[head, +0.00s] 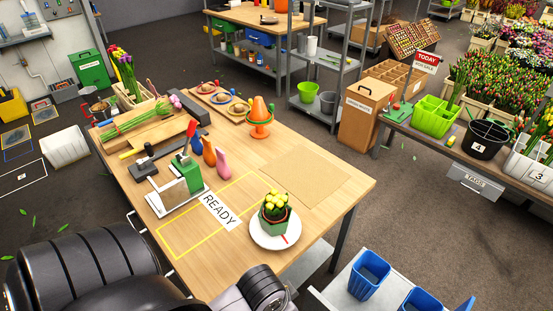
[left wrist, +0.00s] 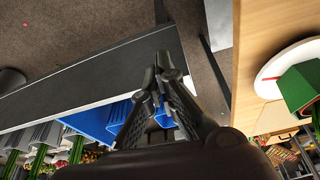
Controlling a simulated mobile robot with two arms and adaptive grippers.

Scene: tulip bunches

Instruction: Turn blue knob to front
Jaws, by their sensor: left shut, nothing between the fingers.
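No part clearly marked as a knob shows. A small blue upright rounded piece (head: 195,143) stands on the wooden table, in a row with an orange piece (head: 209,153) and a pink piece (head: 222,163); I cannot tell whether it is the blue knob or which way it faces. My left gripper (left wrist: 164,62) is shut and empty in the left wrist view. It is off the table's edge, apart from the blue piece, with blue bins behind it. My right gripper is not in view.
A brown mat (head: 299,173) lies bare. Blue bins (head: 369,275) stand at the lower right.

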